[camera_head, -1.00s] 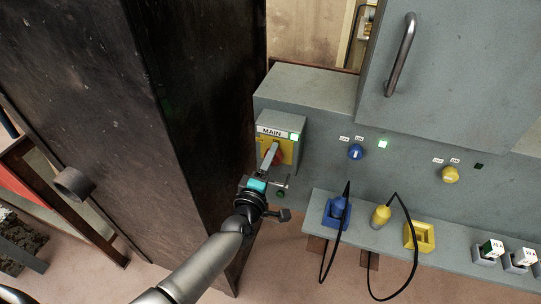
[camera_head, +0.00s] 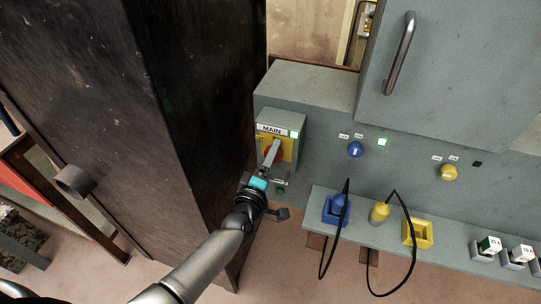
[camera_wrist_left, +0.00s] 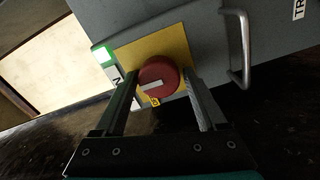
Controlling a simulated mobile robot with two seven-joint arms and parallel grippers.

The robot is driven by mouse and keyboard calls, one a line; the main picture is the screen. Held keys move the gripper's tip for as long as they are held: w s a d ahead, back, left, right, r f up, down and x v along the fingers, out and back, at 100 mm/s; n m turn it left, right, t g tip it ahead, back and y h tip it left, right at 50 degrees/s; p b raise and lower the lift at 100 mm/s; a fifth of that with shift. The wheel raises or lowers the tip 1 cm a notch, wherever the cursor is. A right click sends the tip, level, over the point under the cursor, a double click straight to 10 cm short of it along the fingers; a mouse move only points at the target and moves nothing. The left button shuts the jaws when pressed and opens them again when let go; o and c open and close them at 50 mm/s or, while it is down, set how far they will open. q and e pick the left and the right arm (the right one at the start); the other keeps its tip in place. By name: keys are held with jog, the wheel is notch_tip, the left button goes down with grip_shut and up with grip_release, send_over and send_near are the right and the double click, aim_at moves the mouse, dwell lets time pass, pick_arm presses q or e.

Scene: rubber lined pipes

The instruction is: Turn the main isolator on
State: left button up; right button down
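A green lamp (camera_head: 294,134) glows beside the label. In the left wrist view the knob (camera_wrist_left: 158,75) bears a white pointer mark lying nearly along the picture's horizontal. My left gripper (camera_wrist_left: 159,80) is open, with its two fingers on either side of the knob. I cannot tell whether they touch it. In the head view the gripper (camera_head: 271,155) partly covers the knob. My right gripper is not in view.
A tall dark cabinet (camera_head: 190,110) stands close left of my left arm. On the grey panel are a blue knob (camera_head: 355,149), a lit green lamp (camera_head: 383,142) and a yellow knob (camera_head: 449,172). Blue (camera_head: 338,204) and yellow (camera_head: 380,212) plugs with black cables are on the ledge below.

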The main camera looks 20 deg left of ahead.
pick_arm(q)
jog(key=shift+o, duration=0.8)
jog(key=shift+s, duration=0.15)
jog(key=s+p, duration=0.1)
jog(key=s, duration=1.4)
jog(key=shift+a, duration=0.3)
jog(key=s+f+m+g+h+b, duration=0.1)
jog(key=s+f+m+g, duration=0.35)
jog(key=f, duration=0.85)
jog(key=s+f+m+g+b, duration=0.1)
jog(key=s+f+m+g, duration=0.4)
jog(key=f, duration=0.8)
jog(key=s+a+f+m+g, duration=0.1)
jog(key=s+f+m+g, duration=0.2)
jog(key=s+f, duration=0.3)
jog(key=s+a+f+m+g+y+b, duration=0.1)
jog(key=s+f+m+g, duration=0.3)
jog(key=s, duration=1.2)
notch_tip(320, 180, down, 3)
jog(key=shift+a+f+y, duration=0.1)
jog(key=shift+a+y, duration=0.2)
jog(key=shift+a, duration=0.4)
